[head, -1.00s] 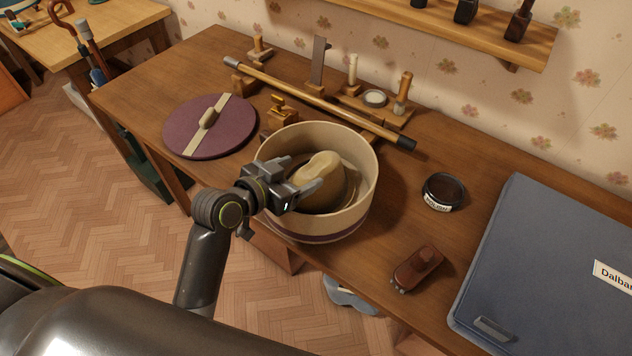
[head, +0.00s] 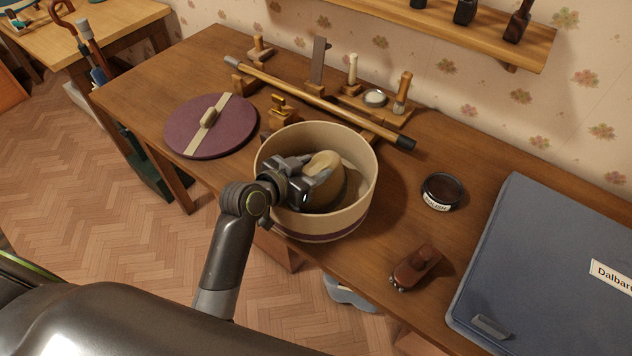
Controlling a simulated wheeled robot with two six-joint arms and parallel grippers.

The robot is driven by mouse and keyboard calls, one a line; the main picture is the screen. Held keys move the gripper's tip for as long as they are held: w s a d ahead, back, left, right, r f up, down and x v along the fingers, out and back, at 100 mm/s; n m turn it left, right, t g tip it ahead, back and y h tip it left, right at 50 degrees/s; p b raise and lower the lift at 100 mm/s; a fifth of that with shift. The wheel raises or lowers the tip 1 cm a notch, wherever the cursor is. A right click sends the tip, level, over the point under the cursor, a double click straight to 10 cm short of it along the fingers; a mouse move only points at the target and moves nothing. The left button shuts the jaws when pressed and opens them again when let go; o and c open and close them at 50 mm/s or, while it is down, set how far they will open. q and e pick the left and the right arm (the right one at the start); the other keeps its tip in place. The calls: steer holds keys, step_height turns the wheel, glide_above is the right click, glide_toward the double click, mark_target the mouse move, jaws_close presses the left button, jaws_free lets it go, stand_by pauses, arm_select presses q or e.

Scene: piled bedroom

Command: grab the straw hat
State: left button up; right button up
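The straw hat (head: 326,187) is tan, with a rounded crown, and sits inside a round cream hat box (head: 345,213) with a dark band near its base. The box stands open near the front edge of the wooden desk. My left gripper (head: 318,168) reaches over the box's left rim, with its fingers inside the box at the left side of the crown. The fingers hide part of the hat, and I cannot tell whether they are closed on it. My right gripper is not in view.
A purple lid (head: 185,132) lies left of the box. A cane (head: 300,94) rests on supports behind it. A dark tin (head: 442,191), a brown brush (head: 416,267) and a large blue case (head: 555,265) are to the right. Bare desk lies between box and tin.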

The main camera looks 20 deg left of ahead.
arm_select(q)
steer(key=c, duration=0.7)
steer(key=shift+r, duration=0.1)
